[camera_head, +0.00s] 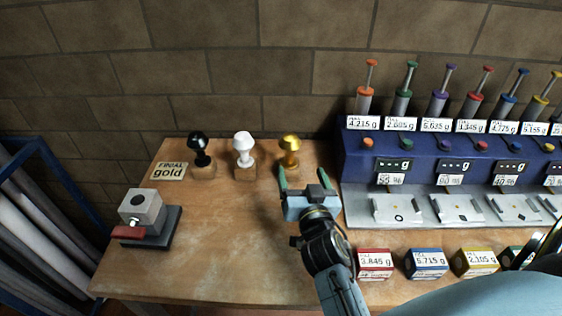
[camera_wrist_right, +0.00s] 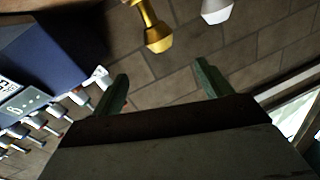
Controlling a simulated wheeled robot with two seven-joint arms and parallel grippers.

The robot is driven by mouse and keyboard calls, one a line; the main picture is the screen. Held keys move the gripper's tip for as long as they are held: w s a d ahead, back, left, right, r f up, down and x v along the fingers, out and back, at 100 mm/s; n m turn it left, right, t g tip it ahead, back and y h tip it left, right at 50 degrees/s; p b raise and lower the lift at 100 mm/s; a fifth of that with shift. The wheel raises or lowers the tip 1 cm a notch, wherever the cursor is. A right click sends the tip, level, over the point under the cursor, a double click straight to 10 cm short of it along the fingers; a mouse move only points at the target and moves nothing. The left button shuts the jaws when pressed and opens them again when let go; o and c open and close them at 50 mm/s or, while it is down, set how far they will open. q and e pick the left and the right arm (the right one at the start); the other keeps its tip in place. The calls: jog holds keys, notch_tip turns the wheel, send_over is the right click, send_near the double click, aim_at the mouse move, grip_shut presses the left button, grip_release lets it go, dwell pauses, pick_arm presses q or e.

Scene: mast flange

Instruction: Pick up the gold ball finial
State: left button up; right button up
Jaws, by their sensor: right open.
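The gold ball finial (camera_head: 290,147) stands upright on a small wooden block at the back of the table, rightmost of three finials. A "FINIAL gold" card (camera_head: 169,171) lies at the left end of that row. My right gripper (camera_head: 301,178) is open and empty, just in front of the gold finial and slightly right of it, apart from it. In the right wrist view the gold finial (camera_wrist_right: 152,28) shows beyond the open fingers (camera_wrist_right: 163,80), near the top edge. My left gripper is not in view.
A white finial (camera_head: 243,145) and a black finial (camera_head: 199,147) stand left of the gold one. A blue dispenser rack (camera_head: 355,160) is close on the right. A grey vise-like block (camera_head: 147,213) sits at left. The table's middle (camera_head: 225,240) is clear.

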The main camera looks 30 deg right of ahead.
aim_at(291, 150)
jog(key=x, duration=0.2)
jog(key=f+x, duration=0.1)
jog(key=x, duration=0.5)
jog(key=shift+w+a+f, duration=0.15)
jog(key=shift+w+f, duration=0.05)
jog(key=shift+f, duration=0.1)
jog(key=shift+w+d, duration=0.25)
jog(key=shift+w, duration=0.25)
jog(key=shift+w+d+r, duration=0.15)
jog(key=shift+w, duration=0.2)
jog(key=x, duration=0.4)
jog(key=shift+w+d, duration=0.1)
jog(key=shift+w, duration=0.05)
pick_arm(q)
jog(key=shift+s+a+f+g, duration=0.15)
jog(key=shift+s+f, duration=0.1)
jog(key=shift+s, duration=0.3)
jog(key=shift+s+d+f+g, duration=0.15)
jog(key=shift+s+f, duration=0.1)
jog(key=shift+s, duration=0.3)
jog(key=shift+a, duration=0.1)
pick_arm(e)
jog(key=c, duration=1.4)
